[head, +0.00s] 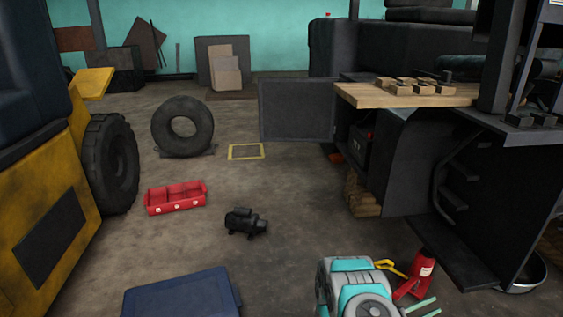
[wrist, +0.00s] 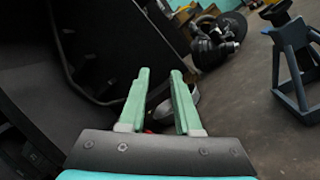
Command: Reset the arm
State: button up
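My gripper (head: 424,306) shows at the bottom right of the head view, as pale green fingers beside my teal and white arm. In the wrist view my gripper (wrist: 160,80) has its two fingers apart, with nothing held between them. A pale curved rim shows partly behind the fingers.
A black motor (head: 243,222), red tray (head: 175,197) and blue box (head: 185,297) lie on the floor. A blue-grey stand (wrist: 293,60) is at right in the wrist view. Mid-floor is mostly clear.

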jog(key=s+a+r+m+g+y, duration=0.35)
jog(key=s+r+m+g, duration=0.2)
jog(key=s+r, duration=0.4)
jog(key=s+a+r+m+g+y, duration=0.2)
jog(key=s+r+m+g+y, duration=0.2)
jog(key=s+r+g, duration=0.55)
jog(key=s+a+r+t+y, duration=0.2)
jog(key=s+a+t+y, duration=0.1)
jog(key=a, duration=0.6)
jog(key=s+a+r+t+y, duration=0.3)
jog(key=s+a+y, duration=0.2)
jog(key=a, duration=0.4)
jog(key=s+a+r+t+y, duration=0.3)
jog(key=s+a+y, duration=0.2)
jog(key=a, duration=0.4)
jog(key=shift+a+m, duration=0.15)
jog(key=shift+m, duration=0.3)
jog(key=shift+f+y, duration=0.1)
jog(key=shift+y, duration=0.15)
dwell(0.5)
